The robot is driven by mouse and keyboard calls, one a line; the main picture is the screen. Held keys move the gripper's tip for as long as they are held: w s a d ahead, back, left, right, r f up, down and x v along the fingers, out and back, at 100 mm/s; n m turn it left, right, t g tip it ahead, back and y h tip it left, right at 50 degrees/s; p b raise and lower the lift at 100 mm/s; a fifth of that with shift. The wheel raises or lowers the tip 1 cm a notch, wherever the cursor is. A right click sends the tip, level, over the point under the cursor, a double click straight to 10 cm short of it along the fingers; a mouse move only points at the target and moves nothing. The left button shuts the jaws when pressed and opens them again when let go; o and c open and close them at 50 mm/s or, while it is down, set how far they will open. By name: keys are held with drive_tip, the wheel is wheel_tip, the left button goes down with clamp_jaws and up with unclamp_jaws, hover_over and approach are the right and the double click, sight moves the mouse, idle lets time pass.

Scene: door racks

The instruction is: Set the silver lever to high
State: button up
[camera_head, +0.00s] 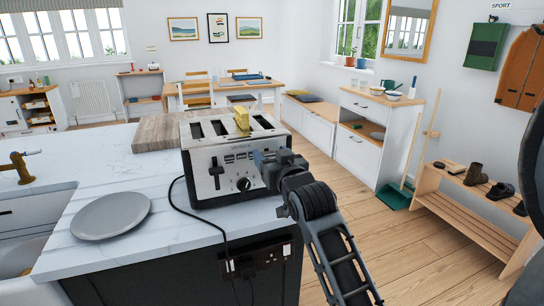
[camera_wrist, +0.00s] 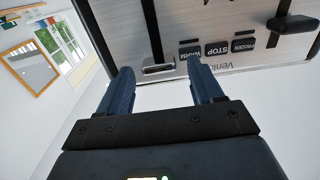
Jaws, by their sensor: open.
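A silver toaster (camera_head: 226,166) stands on the white marble counter, with a yellowish slice in one top slot. Its front carries a black lever (camera_head: 216,172) on the left and a round dark knob (camera_head: 243,184). My gripper (camera_head: 266,159) is at the right of the toaster's front and hides that part in the head view. The wrist view shows the front upside down. There the silver lever (camera_wrist: 158,69) lies between the open fingertips of my gripper (camera_wrist: 159,66), with a dark slot running from it toward the picture's top. Whether a finger touches it I cannot tell.
A grey plate (camera_head: 111,215) lies on the counter (camera_head: 150,252) to the left, and a wooden board (camera_head: 156,133) lies behind. Lettered buttons (camera_wrist: 216,48) sit right beside one finger.

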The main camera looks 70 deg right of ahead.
drive_tip(key=b+v, duration=0.1)
drive_tip(key=v, duration=0.6)
drive_tip(key=shift+s+a+b, duration=0.25)
drive_tip(key=shift+s+b, duration=0.05)
drive_tip(key=shift+b, duration=0.1)
